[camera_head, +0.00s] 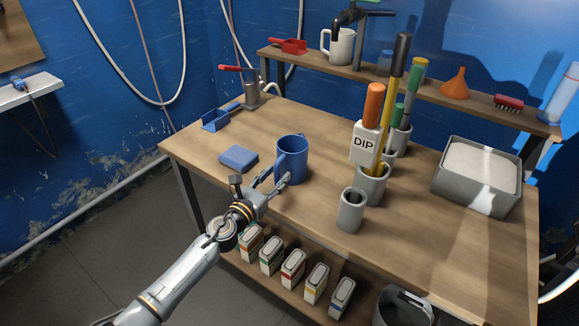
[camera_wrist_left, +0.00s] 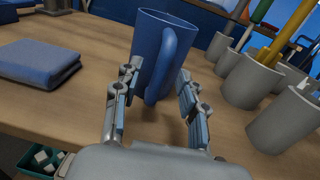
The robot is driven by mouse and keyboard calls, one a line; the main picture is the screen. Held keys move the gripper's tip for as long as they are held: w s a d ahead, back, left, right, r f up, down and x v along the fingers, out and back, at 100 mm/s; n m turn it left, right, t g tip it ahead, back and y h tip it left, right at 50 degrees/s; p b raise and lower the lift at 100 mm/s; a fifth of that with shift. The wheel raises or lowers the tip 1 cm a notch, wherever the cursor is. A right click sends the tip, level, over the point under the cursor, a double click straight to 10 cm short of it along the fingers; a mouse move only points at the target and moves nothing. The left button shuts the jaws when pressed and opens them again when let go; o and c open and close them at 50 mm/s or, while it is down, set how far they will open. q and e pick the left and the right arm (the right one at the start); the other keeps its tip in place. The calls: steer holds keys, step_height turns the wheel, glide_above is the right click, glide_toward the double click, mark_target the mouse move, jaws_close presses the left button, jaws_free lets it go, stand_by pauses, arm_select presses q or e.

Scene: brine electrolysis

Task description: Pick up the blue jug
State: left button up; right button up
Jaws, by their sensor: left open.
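The blue jug (camera_head: 292,160) stands upright on the wooden table, left of the grey cups. Its handle is on the side facing my left gripper. My left gripper (camera_head: 273,182) is open at the near side of the jug. In the left wrist view the jug (camera_wrist_left: 150,48) stands ahead, and its handle (camera_wrist_left: 163,65) lies between the two fingers of the left gripper (camera_wrist_left: 155,88). I cannot tell whether the fingers touch it. My right gripper is not in view.
A folded blue cloth (camera_head: 238,159) lies left of the jug. Grey cups (camera_head: 351,210) stand to the right, one holding tall tools and a DIP label (camera_head: 366,143). A grey bin (camera_head: 462,190) stands at the right. Several small boxes (camera_head: 293,269) sit on the shelf below.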

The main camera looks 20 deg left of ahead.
arm_select(q)
steer(key=shift+x, duration=0.95)
steer(key=shift+a, duration=0.1)
steer(key=shift+c, duration=0.6)
jaws_close()
steer(key=shift+r, duration=0.1)
